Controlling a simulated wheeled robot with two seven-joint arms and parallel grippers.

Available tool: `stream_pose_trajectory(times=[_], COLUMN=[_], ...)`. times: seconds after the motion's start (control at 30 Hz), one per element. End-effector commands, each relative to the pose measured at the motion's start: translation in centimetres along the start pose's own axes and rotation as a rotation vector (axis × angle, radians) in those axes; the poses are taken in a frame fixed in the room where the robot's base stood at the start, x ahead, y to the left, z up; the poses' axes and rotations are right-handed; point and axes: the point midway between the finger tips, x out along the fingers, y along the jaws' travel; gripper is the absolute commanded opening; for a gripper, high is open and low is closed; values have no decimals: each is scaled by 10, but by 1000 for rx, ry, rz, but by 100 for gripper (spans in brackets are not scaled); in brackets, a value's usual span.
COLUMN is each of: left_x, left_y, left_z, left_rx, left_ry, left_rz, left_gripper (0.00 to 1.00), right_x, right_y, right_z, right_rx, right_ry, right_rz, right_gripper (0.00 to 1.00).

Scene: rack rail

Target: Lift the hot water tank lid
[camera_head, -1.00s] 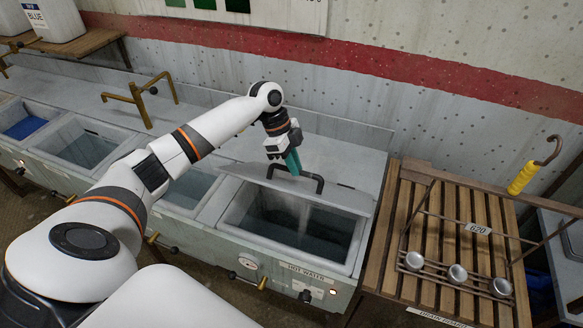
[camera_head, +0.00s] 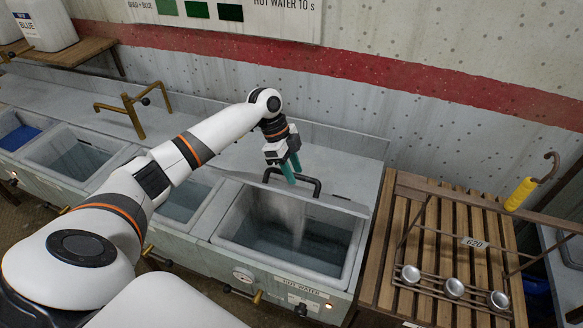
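The hot water tank (camera_head: 268,266) stands right of centre, its front labelled HOT WATER. Its grey lid (camera_head: 335,205) is up at the back of the tank, and the opening is uncovered, with water and pale steam showing. The dark lid handle (camera_head: 308,181) sits on the lid's upper part. My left gripper (camera_head: 293,175) is at the handle, above the lid. Its two teal fingers show apart and point down. I cannot tell whether they touch the handle. My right gripper is not in view.
Other basins (camera_head: 75,155) and a brass tap (camera_head: 133,115) are at left. The wall runs behind.

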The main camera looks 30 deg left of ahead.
Motion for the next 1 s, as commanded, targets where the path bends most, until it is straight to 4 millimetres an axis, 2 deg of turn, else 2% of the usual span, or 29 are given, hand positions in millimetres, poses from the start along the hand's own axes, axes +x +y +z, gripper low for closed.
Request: stream_pose_trajectory(times=[0.33, 0.47, 0.57, 0.83, 1.0], left_x=[-4, -12, -28, -86, -111], left_y=[0, 1, 1, 1, 0], left_z=[1, 1, 1, 1, 1], left_rx=[1, 2, 4, 3, 3], left_ry=[-2, -3, -4, -2, -2], left_rz=[2, 5, 7, 8, 4], left_gripper=[36, 36, 36, 36, 36], right_x=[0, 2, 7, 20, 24], right_y=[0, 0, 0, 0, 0], right_z=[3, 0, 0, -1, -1], right_rx=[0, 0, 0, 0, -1], right_ry=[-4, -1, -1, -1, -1], right_rz=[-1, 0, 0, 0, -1], right_gripper=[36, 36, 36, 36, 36])
